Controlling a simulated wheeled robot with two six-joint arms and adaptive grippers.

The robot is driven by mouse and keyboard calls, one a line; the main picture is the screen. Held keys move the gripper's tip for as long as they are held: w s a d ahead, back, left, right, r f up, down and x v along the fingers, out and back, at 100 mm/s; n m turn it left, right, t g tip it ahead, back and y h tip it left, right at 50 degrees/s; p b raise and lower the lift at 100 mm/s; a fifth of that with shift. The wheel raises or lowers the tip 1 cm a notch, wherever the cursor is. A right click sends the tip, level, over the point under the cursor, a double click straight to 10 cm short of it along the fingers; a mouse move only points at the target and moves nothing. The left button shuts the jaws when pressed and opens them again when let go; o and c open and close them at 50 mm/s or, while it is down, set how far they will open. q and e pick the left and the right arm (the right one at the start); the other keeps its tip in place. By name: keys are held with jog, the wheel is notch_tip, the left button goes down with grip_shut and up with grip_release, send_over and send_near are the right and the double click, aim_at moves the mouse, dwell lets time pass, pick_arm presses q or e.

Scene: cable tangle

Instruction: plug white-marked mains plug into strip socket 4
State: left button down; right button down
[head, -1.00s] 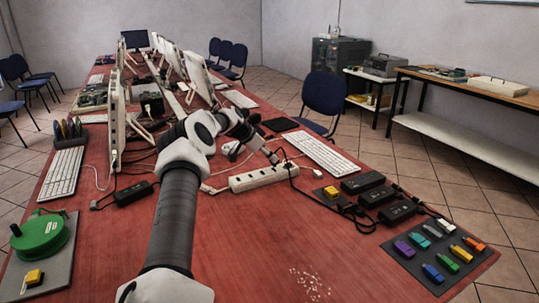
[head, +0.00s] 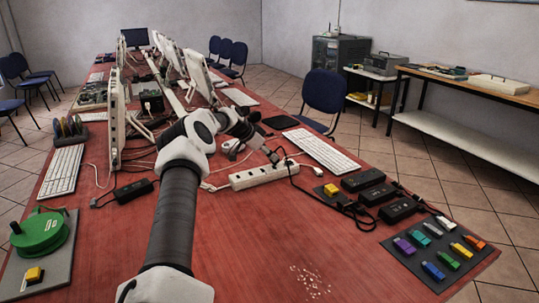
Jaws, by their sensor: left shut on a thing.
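The white power strip (head: 252,177) lies on the red table in the middle of the head view, running left to right. My left arm reaches over the table, and its gripper (head: 273,156) is shut just above the strip's right part. It is shut on a small dark plug, mostly hidden by the fingers. A black cable (head: 316,191) runs from near the strip's right end toward the black power bricks. I cannot tell which socket the plug is over, whether it is seated, or see its white mark. My right gripper is out of view.
A grey mat (head: 408,262) with coloured pieces lies front right. Table in front of the strip is mostly clear.

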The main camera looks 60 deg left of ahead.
pick_arm(q)
jog(key=shift+f+b, duration=1.1)
jog(key=shift+f, duration=0.15)
jog(key=c, duration=0.7)
grip_release()
jog(key=shift+r, duration=0.1)
jog(key=shift+v, duration=3.65)
